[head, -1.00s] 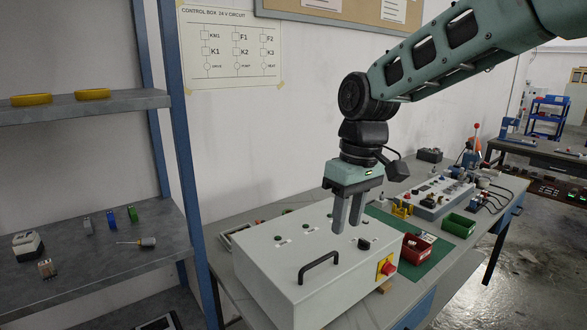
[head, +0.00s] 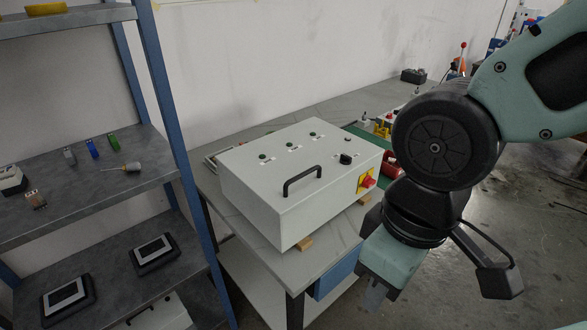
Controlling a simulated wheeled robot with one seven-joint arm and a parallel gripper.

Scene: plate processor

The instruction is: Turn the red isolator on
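The red isolator (head: 367,182) is a red knob on a yellow plate, on the right-hand side face of the grey control box (head: 270,215). The box's top carries a black handle (head: 302,182), a black knob (head: 346,158) and several small buttons. My gripper (head: 374,298) is at the lower right, in front of the bench and lower in the picture than the isolator, apart from the box. Its fingers are partly hidden by its own body, so their spacing is unclear. The isolator's exact knob angle is too small to tell.
The box rests on wooden blocks (head: 304,243) on the grey bench (head: 335,232). A shelf unit (head: 170,165) with a screwdriver (head: 122,168) and tablet-like devices stands at left. Open floor (head: 535,220) lies at right, beyond my arm.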

